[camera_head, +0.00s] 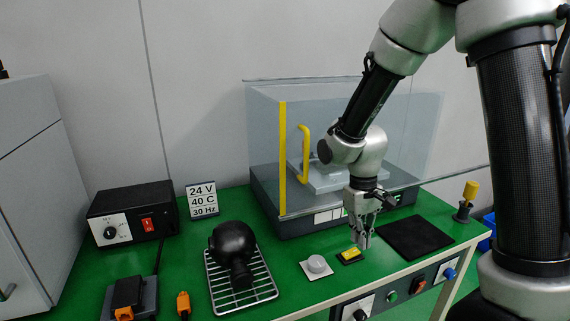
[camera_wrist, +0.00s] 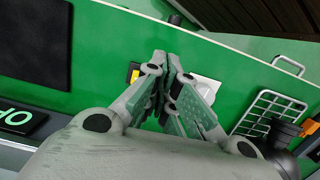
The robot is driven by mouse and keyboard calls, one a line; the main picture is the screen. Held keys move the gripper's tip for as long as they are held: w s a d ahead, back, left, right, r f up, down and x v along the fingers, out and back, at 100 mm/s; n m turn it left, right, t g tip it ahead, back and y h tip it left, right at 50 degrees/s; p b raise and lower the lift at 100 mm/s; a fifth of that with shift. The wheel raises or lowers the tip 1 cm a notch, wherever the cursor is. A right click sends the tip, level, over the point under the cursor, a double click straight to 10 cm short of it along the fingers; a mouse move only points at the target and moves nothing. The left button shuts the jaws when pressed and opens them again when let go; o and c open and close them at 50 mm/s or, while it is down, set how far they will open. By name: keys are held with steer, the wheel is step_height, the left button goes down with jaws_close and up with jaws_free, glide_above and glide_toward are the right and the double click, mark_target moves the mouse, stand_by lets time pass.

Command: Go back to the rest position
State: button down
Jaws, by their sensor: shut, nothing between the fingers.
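My gripper (camera_head: 364,240) is shut and empty. In the head view it points down just above the front part of the green bench (camera_head: 285,255), over a small yellow-and-black block (camera_head: 350,255). In the wrist view the closed fingers (camera_wrist: 172,62) partly hide the yellow block (camera_wrist: 133,74) and a white plate (camera_wrist: 207,88). My arm reaches in from the upper right and bends down in front of the clear enclosure.
A clear enclosure (camera_head: 265,130) with a yellow handle (camera_head: 304,155) stands behind my gripper. A grey knob on a plate (camera_head: 317,265), a black mat (camera_head: 415,238), a wire rack (camera_head: 240,293) with a black object (camera_head: 232,245), and a yellow-topped post (camera_head: 469,192) stand nearby.

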steer(key=s+d+r+m+t, duration=0.2)
steer(key=s+d+r, duration=0.4)
steer(key=r, duration=0.4)
steer(key=s+d+r+m+t, duration=0.1)
steer(key=s+d+r+t, duration=0.2)
steer(key=s+d+r, duration=0.4)
step_height(320, 180, up, 4)
steer(key=shift+s+d+m+t+y, duration=0.3)
steer(key=shift+s+m, duration=0.1)
steer(key=shift+s, duration=0.8)
